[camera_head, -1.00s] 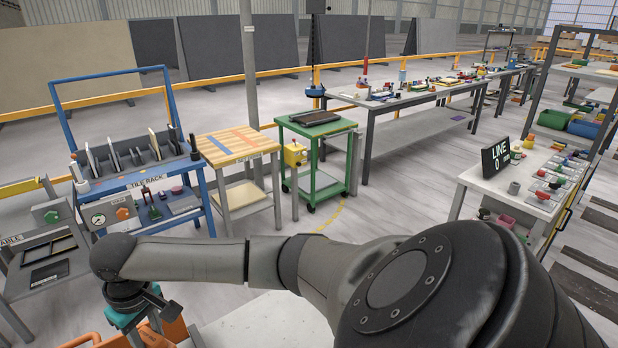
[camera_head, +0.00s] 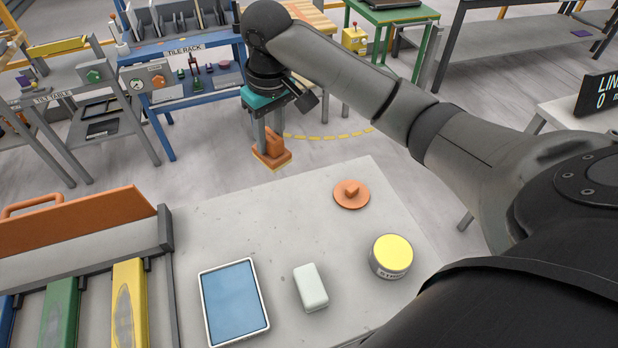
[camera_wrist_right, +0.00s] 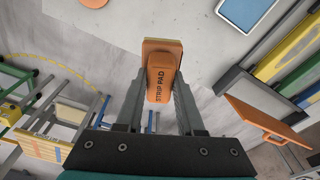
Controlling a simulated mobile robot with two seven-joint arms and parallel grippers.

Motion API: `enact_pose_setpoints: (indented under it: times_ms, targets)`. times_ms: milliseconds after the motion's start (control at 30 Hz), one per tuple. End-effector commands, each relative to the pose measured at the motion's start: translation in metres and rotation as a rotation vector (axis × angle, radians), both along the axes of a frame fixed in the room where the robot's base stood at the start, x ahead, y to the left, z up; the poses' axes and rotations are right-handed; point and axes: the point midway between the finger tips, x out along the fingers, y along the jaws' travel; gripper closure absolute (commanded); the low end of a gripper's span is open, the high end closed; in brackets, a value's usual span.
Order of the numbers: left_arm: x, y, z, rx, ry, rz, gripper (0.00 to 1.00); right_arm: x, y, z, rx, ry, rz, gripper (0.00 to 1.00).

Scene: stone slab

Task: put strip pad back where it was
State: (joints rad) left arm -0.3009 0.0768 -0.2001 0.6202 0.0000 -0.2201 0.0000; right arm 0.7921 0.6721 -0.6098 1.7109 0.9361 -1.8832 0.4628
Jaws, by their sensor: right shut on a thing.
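The strip pad (camera_head: 271,150) is an orange block with a flat base. It also shows in the right wrist view (camera_wrist_right: 161,75), where its top reads STRIP PAD. My right gripper (camera_head: 270,140) is shut on it, one finger on each side. It holds the pad in the air beyond the far edge of the stone slab (camera_head: 210,225), pad pointing down. In the right wrist view the gripper (camera_wrist_right: 157,95) has the pad between its fingertips. My left gripper is not in view.
On the slab are a blue tray (camera_head: 233,300), a white block (camera_head: 311,287), a yellow-lidded tin (camera_head: 391,256) and an orange disc with a knob (camera_head: 351,193). A box with an orange lid (camera_head: 80,222) and coloured bars stands at left. The slab's middle is clear.

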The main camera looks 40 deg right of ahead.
Motion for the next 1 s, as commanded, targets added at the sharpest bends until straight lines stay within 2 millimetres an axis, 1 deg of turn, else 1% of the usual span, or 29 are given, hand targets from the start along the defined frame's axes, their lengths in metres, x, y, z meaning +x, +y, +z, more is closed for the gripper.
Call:
enact_pose_setpoints:
  times_ms: [67,167,500,600,700,933,1000]
  targets:
    - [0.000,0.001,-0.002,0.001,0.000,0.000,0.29,0.000,0.000,-0.003,0.001,0.000,0.003,1.00]
    - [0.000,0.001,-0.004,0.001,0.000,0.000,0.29,-0.001,0.000,-0.018,0.000,0.005,0.002,1.00]
    - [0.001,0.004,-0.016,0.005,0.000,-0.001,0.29,-0.001,0.000,-0.109,-0.001,0.005,0.000,1.00]
    - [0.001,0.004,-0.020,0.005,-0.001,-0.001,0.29,-0.001,0.000,-0.131,-0.001,0.003,0.002,1.00]
    - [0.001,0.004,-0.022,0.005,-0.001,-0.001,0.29,-0.001,0.000,-0.147,0.000,0.001,0.002,1.00]
    - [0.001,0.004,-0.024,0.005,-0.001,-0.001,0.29,-0.001,0.000,-0.163,0.000,0.001,0.002,1.00]
    - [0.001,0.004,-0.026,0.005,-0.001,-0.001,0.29,-0.001,0.000,-0.172,-0.001,0.002,0.002,1.00]
